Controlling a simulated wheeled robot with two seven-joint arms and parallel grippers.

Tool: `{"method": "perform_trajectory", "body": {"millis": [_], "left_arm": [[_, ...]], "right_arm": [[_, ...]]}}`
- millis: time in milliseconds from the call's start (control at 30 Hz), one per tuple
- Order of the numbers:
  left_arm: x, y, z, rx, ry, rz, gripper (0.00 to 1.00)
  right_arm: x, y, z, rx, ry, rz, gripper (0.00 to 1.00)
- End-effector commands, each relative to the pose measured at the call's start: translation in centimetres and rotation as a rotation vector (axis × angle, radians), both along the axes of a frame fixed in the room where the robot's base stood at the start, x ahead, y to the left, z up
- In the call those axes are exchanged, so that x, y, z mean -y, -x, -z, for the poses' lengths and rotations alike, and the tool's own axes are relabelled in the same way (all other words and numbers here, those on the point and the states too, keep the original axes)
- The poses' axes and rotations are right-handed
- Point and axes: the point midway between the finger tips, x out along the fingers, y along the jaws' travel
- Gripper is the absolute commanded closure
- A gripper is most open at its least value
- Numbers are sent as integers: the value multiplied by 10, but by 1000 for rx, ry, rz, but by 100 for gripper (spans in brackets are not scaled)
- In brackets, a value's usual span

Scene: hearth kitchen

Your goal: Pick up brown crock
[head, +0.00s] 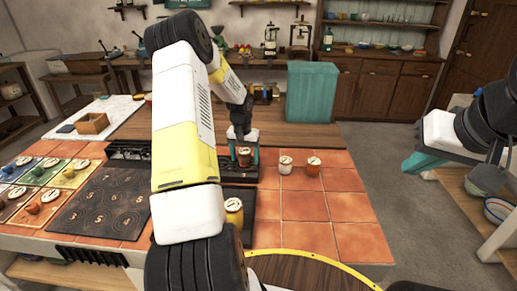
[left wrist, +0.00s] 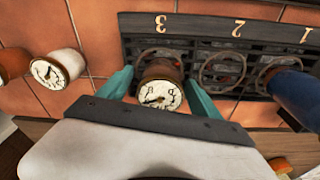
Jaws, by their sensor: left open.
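The brown crock (left wrist: 162,72), with a round white dial-like lid, stands at the ring marked 3 on a dark rack (left wrist: 205,28). My open left gripper (left wrist: 158,86) has one teal finger on each side of it in the left wrist view; I cannot tell whether they touch it. In the head view the crock (head: 244,158) shows small between the fingers of my left gripper (head: 243,152), with my arm hiding much of the rack. My right gripper (head: 424,164) hangs at the far right, away from the counter, its finger gap unclear.
A white crock (head: 286,165) and an orange crock (head: 314,166) stand on the tiles just right of the rack. A yellow crock (head: 234,211) stands nearer. A blue object (left wrist: 294,90) is on the rack's other end. The right tiles are clear.

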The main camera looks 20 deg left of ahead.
Motion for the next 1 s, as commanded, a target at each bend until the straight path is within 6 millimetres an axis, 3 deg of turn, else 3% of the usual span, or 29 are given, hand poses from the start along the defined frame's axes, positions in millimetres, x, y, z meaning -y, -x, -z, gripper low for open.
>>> {"method": "perform_trajectory", "body": {"millis": [200, 233, 600, 1000], "left_arm": [[0, -1, 2, 1, -1, 0, 26], [0, -1, 2, 1, -1, 0, 30], [0, -1, 1, 1, -1, 0, 100], [0, -1, -6, 4, -1, 1, 100]], "right_arm": [[0, 0, 0, 0, 0, 0, 100], [0, 0, 0, 0, 0, 0, 100], [0, 0, 0, 0, 0, 0, 100], [0, 0, 0, 0, 0, 0, 100]]}}
